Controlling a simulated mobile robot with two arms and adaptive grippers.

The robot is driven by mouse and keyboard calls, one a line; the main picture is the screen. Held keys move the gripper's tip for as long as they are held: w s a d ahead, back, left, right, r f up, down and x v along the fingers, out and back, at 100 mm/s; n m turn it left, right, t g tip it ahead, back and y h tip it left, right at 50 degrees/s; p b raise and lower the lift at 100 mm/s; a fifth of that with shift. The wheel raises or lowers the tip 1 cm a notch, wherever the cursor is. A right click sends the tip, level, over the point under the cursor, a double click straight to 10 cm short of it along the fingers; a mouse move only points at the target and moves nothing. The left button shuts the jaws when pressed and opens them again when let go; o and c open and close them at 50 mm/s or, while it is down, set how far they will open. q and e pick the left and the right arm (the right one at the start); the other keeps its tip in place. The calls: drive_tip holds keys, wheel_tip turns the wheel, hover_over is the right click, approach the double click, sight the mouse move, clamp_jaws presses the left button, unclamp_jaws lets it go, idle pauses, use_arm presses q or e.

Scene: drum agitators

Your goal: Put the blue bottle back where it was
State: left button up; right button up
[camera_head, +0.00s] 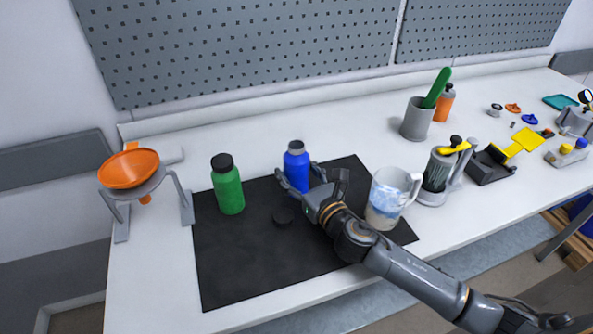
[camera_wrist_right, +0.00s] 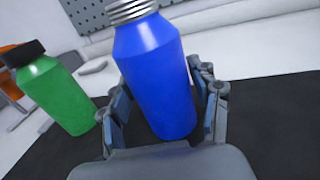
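The blue bottle (camera_head: 297,170) stands upright at the back of the black mat, with a silver ribbed neck. My right gripper (camera_head: 312,182) is at the bottle, low down, with its fingers spread on either side of it. In the right wrist view the blue bottle (camera_wrist_right: 158,80) is between the two fingers of the right gripper (camera_wrist_right: 162,108). The fingers look open, with small gaps beside the bottle; contact is hard to tell. My left gripper is not in view.
A green bottle (camera_head: 228,186) stands left on the black mat (camera_head: 240,262). An orange funnel (camera_head: 130,169) on a stand is at the left.

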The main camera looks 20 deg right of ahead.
drive_tip(key=shift+o, duration=0.5)
drive_tip(key=shift+r, duration=0.3)
drive_tip(key=b+v, duration=0.2)
drive_tip(key=v, duration=0.8)
drive_tip(key=shift+s+f, duration=0.2)
drive_tip(key=shift+s, duration=0.1)
drive_tip(key=shift+s+d+r, duration=0.15)
drive_tip(key=shift+s+d, duration=0.1)
drive_tip(key=shift+s, duration=0.45)
